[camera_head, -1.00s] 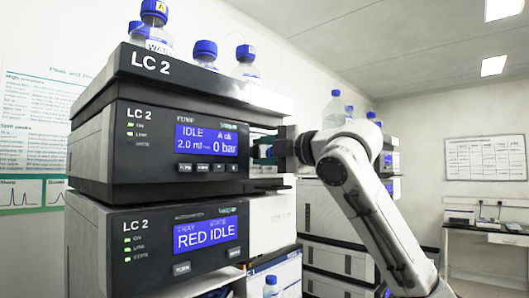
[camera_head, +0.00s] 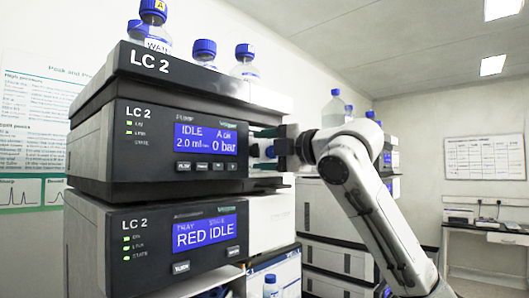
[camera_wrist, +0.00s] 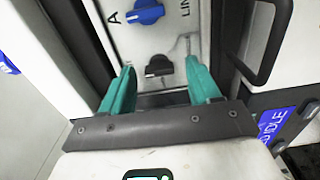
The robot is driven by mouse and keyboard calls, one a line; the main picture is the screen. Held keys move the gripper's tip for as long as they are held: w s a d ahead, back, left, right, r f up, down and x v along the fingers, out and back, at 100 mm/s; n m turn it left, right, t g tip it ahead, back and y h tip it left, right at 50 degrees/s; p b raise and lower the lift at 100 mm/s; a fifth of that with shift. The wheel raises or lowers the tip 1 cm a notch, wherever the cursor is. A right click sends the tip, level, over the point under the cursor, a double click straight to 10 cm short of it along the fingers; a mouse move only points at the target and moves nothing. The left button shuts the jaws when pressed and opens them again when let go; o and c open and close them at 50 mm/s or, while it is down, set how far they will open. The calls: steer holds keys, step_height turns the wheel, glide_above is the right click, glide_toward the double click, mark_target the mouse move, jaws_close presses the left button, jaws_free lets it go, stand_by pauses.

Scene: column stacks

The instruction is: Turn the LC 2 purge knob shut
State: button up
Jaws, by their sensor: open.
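The LC 2 pump module (camera_head: 150,148) has a lit screen reading IDLE, 2.0 ml and 0 bar. My gripper (camera_head: 265,148) is at its right side, partly hidden by my wrist. In the wrist view my gripper (camera_wrist: 159,66) has two teal fingers spread apart, with a small black knob (camera_wrist: 158,66) between the tips and no clear contact. A blue knob (camera_wrist: 146,12) with an "A" beside it sits beyond, on the same pale panel. No label names the black knob, so I cannot tell which knob is the purge knob.
Blue-capped bottles (camera_head: 203,52) stand on top of the stack. A lower LC 2 module (camera_head: 155,247) reads RED IDLE. In the wrist view a dark handle (camera_wrist: 268,45) stands out right of the fingers. More stacked modules (camera_head: 335,225) stand behind my arm.

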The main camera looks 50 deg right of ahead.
steer(key=s+b, duration=0.3)
steer(key=s, duration=0.7)
steer(key=shift+s+d, duration=0.2)
steer(key=shift+s, duration=0.05)
